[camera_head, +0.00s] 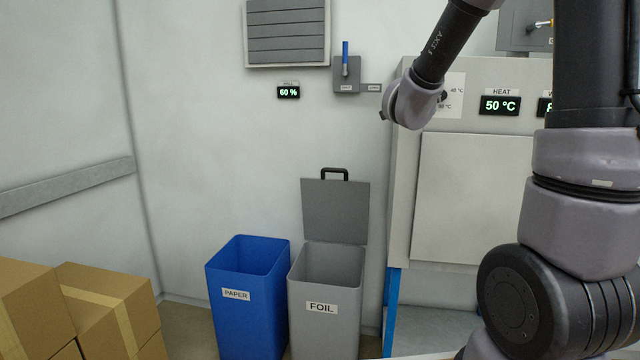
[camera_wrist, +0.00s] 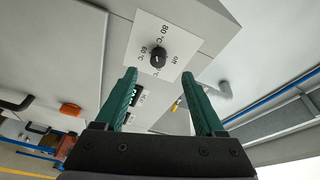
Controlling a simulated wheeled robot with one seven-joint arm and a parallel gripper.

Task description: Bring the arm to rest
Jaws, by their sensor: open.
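My gripper (camera_wrist: 159,74) shows in the wrist view with its two green fingers apart and nothing between them. Beyond the fingertips is a black round knob (camera_wrist: 158,57) on a white label plate (camera_wrist: 181,42) marked with temperatures and "off". The knob appears apart from the fingers; its exact distance is hard to tell. In the head view my arm (camera_head: 440,50) reaches in from the upper right, with a grey joint in front of the machine. My gripper cannot be made out in the head view.
The cabinet (camera_head: 470,200) with a "HEAT 50 °C" display (camera_head: 500,105) stands behind my arm. A blue paper bin (camera_head: 245,300) and a grey foil bin (camera_head: 322,325) with raised lid stand left of it. Cardboard boxes (camera_head: 105,310) are at lower left. A blue-handled lever (camera_head: 345,60) is on the wall.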

